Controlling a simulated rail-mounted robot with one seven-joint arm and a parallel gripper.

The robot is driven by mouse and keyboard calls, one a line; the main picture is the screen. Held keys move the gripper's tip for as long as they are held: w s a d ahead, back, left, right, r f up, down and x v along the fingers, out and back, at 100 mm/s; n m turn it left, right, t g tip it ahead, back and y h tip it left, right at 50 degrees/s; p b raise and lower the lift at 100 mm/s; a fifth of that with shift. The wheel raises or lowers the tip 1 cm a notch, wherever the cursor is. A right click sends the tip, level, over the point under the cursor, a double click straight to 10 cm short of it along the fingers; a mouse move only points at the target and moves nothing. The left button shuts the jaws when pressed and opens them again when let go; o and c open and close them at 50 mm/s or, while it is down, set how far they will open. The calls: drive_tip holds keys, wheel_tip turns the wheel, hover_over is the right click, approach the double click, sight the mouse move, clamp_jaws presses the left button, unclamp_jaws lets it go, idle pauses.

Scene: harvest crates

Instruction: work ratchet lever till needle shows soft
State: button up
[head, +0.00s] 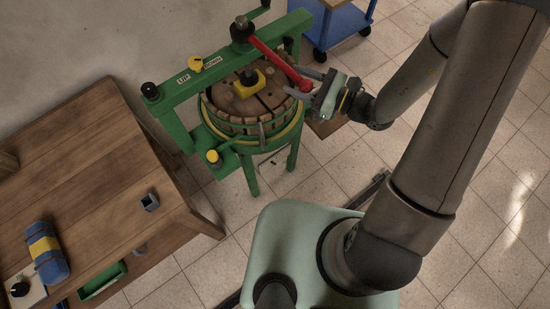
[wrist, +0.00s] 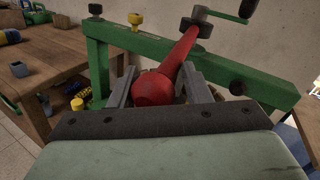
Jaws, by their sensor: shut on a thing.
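The ratchet lever (head: 273,61) is red and runs from the dark hub (head: 242,28) on top of the green press frame (head: 215,70) down to a round red knob. In the wrist view the lever's knob (wrist: 154,88) sits between the two grey fingers. My gripper (head: 301,86) is shut on the knob end of the lever, at the right of the press. The press's slatted wooden tub (head: 235,122) stands under the beam, with a yellow block (head: 249,84) on its lid. A label reading UP and DOWN is on the beam beside a yellow selector (head: 195,64). I cannot make out a needle.
A wooden table (head: 90,170) stands at the left, with a blue and yellow roll (head: 47,255) and a small grey cup (head: 150,202) on it. A blue cart (head: 335,25) is behind the press. Tiled floor lies open at the right.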

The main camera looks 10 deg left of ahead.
drive_tip(key=shift+s+a+r, duration=0.15)
drive_tip(key=shift+s+a, duration=0.05)
drive_tip(key=shift+a, duration=0.05)
drive_tip(key=o, duration=0.4)
drive_tip(key=s+a+b, duration=0.1)
drive_tip(key=s+a, duration=0.3)
drive_tip(key=s, duration=0.1)
drive_tip(key=shift+a+b, duration=0.35)
drive_tip(key=shift+a, duration=0.15)
drive_tip(key=shift+s+a+r+p, duration=0.3)
drive_tip(key=shift+a+p, duration=0.2)
drive_tip(key=shift+p, duration=0.55)
drive_tip(key=shift+o, duration=0.9)
drive_tip(key=shift+s+a+f+p, duration=0.15)
drive_tip(key=shift+s+a+p, duration=0.2)
drive_tip(key=shift+a, duration=0.25)
drive_tip(key=shift+s+a+f+p, duration=0.1)
drive_tip(key=shift+s+a+p, duration=0.2)
drive_tip(key=shift+a, duration=0.3)
